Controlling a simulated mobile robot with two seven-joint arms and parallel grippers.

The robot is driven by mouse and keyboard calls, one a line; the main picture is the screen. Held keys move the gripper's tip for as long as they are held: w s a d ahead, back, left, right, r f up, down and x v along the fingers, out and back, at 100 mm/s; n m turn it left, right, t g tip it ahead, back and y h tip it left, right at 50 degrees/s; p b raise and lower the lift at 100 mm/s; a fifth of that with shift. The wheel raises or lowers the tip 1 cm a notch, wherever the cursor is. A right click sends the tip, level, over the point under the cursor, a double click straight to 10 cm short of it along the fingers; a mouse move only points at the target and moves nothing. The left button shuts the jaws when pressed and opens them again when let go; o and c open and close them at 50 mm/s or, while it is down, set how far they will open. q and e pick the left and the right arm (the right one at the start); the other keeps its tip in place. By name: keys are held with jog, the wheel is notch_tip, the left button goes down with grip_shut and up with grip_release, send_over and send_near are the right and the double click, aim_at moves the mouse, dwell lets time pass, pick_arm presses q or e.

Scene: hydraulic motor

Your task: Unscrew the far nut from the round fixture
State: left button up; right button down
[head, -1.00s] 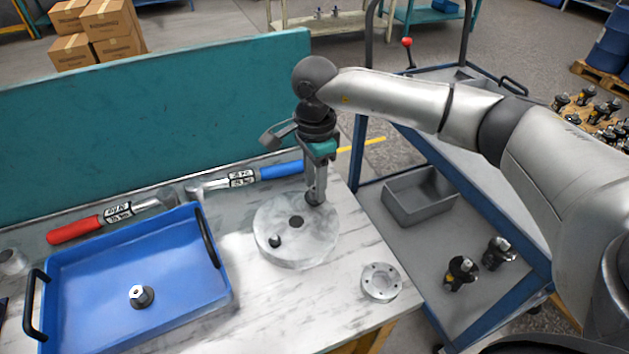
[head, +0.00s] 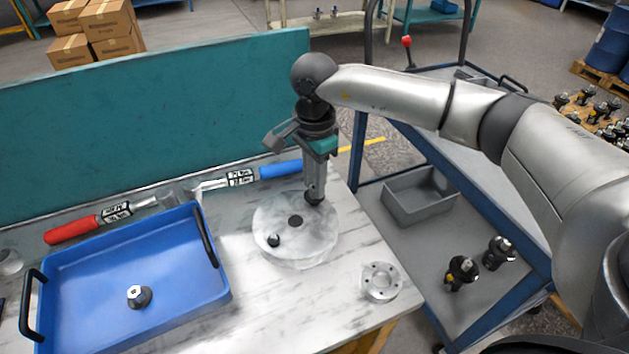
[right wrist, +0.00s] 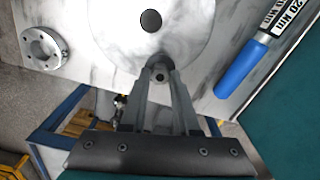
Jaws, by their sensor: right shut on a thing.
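The round fixture (head: 318,236) is a pale grey disc lying on the marbled workbench, with a dark centre hole. It also shows at the top of the right wrist view (right wrist: 185,30). My right gripper (head: 314,200) points down at the disc's far right edge and is shut on the far nut. The right wrist view shows the nut (right wrist: 160,73) between the fingertips, at the disc's rim. The fingers hide most of it in the head view. A dark stud (head: 274,240) stands on the disc's near left part. My left gripper is not in view.
A blue tray (head: 90,325) at left holds one nut (head: 139,296). Red-handled (head: 72,230) and blue-handled (head: 281,170) wrenches lie behind it. A small flange ring (head: 380,281) lies near the front right bench edge. A teal panel (head: 150,125) stands behind the bench; a cart stands at right.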

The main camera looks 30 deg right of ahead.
jog(key=shift+d+f+n+b, duration=0.1)
jog(key=shift+n+b, duration=0.3)
jog(key=shift+n, duration=0.8)
jog(key=c, duration=0.9)
grip_release()
jog(key=m+p, duration=0.1)
jog(key=m, duration=0.3)
jog(key=shift+a, duration=0.2)
jog(key=shift+d, duration=0.1)
jog(key=shift+c, duration=0.4)
grip_shut()
